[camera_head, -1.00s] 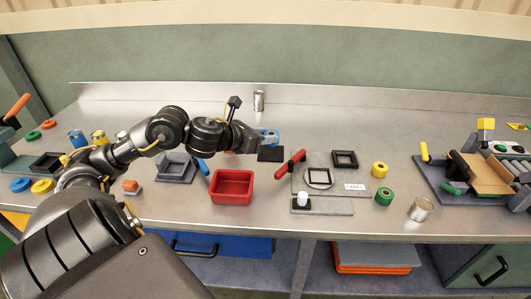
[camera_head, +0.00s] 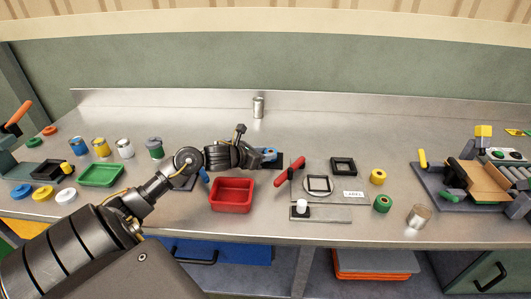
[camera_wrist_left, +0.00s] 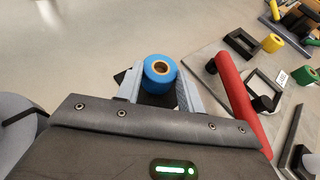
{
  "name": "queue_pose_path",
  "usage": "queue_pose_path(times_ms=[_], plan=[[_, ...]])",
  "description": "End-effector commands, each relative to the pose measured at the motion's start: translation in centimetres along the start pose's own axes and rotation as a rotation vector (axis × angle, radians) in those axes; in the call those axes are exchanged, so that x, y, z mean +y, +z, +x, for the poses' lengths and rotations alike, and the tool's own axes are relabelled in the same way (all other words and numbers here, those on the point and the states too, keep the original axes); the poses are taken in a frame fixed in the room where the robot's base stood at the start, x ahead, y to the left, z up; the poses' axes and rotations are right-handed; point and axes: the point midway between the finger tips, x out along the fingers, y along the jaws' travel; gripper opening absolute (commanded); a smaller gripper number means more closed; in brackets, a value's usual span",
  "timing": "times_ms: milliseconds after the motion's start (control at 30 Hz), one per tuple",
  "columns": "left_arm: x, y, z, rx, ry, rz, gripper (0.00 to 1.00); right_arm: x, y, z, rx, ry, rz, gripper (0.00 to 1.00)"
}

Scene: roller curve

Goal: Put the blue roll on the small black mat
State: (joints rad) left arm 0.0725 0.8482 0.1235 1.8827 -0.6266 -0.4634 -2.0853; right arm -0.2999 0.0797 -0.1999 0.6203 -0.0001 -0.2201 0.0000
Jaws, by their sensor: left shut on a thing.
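The blue roll (camera_head: 270,153) is held by my left gripper (camera_head: 265,155). In the left wrist view the blue roll (camera_wrist_left: 161,69) shows its pale core between the two grey fingers, which are shut on it. The small black mat (camera_head: 278,161) lies on the bench under the gripper and is partly hidden by it. A dark corner of the mat (camera_wrist_left: 118,76) shows left of the fingers in the wrist view. The roll is over the mat, but I cannot tell whether it touches it. My right gripper is not in view.
A red bin (camera_head: 232,207) stands in front, and a metal can (camera_head: 258,107) behind. A black square frame (camera_head: 343,167), yellow roll (camera_head: 378,177) and green roll (camera_head: 382,203) are further right.

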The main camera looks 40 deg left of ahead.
Motion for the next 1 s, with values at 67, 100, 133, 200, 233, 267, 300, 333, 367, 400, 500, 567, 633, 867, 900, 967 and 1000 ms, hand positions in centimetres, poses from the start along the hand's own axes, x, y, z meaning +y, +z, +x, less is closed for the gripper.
queue_pose_path(times_ms=[67, 100, 133, 200, 233, 267, 300, 333, 367, 400, 500, 567, 633, 867, 900, 967, 1000], plan=[[-0.01, -0.14, 0.06, -0.002, 0.0, -0.001, 0.16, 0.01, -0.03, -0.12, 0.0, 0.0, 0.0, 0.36], [-0.01, -0.17, 0.08, -0.002, 0.0, 0.0, 0.16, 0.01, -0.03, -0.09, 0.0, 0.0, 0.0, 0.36], [-0.01, -0.18, 0.08, -0.002, 0.0, 0.0, 0.16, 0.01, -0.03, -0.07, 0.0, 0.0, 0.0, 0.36], [-0.01, -0.18, 0.08, -0.001, 0.0, 0.001, 0.16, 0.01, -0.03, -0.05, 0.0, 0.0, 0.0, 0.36], [-0.01, -0.18, 0.09, -0.001, 0.0, 0.001, 0.16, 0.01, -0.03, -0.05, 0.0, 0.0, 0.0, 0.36], [-0.01, -0.2, 0.09, -0.001, 0.0, 0.001, 0.16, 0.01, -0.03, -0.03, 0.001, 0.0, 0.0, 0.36], [-0.01, -0.27, 0.12, -0.001, 0.0, 0.001, 0.16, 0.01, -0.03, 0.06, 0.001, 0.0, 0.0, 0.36], [-0.01, -0.36, 0.16, -0.001, 0.0, 0.001, 0.16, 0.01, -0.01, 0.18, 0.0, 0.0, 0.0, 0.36], [-0.01, -0.45, 0.2, -0.001, 0.0, 0.001, 0.16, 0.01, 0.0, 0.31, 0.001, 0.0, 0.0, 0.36], [-0.01, -0.56, 0.24, -0.001, 0.0, 0.001, 0.16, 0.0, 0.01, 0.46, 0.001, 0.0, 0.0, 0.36], [-0.01, -0.48, 0.21, -0.001, 0.0, 0.001, 0.44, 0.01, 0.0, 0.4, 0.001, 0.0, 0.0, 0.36], [-0.02, -0.48, 0.22, -0.001, 0.0, 0.001, 0.52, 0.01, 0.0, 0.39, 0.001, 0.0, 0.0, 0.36], [-0.03, -0.48, 0.22, 0.0, 0.0, 0.001, 0.6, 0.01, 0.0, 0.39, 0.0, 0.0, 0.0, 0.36], [-0.04, -0.46, 0.22, 0.0, 0.0, 0.001, 0.6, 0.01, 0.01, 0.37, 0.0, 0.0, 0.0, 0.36], [-0.04, -0.4, 0.19, 0.0, 0.0, 0.0, 0.6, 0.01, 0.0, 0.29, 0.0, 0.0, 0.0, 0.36], [-0.05, -0.16, 0.1, -0.001, 0.0, 0.0, 0.6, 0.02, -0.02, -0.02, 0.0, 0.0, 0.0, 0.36], [-0.05, 0.1, -0.01, -0.001, 0.0, -0.001, 0.6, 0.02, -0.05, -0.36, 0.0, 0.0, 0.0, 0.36]])
